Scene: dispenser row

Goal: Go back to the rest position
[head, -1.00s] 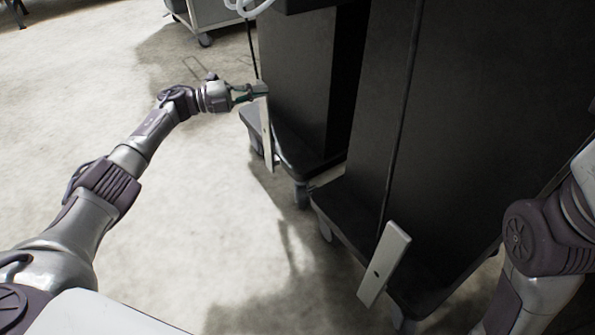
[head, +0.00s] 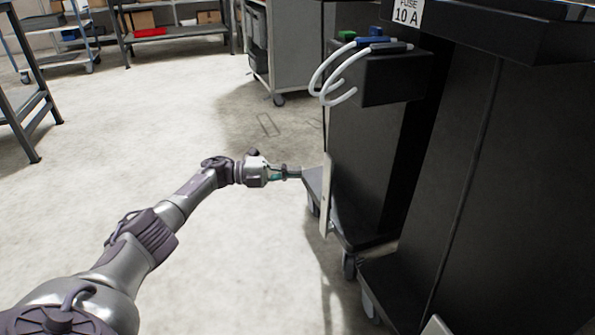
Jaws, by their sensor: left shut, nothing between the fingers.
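My left arm reaches in from the lower left. My left gripper (head: 290,172) is shut and empty, at the height of the lower part of the nearer-left black dispenser cabinet (head: 362,150). Its fingertips are close to the light upright plate (head: 326,196) at that cabinet's base; I cannot tell whether they touch it. My right gripper is not in view.
White curved hoses (head: 335,82) stick out of the left cabinet. A grey wheeled cabinet (head: 290,45) and shelving (head: 175,33) stand behind. The concrete floor (head: 110,150) at left is clear.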

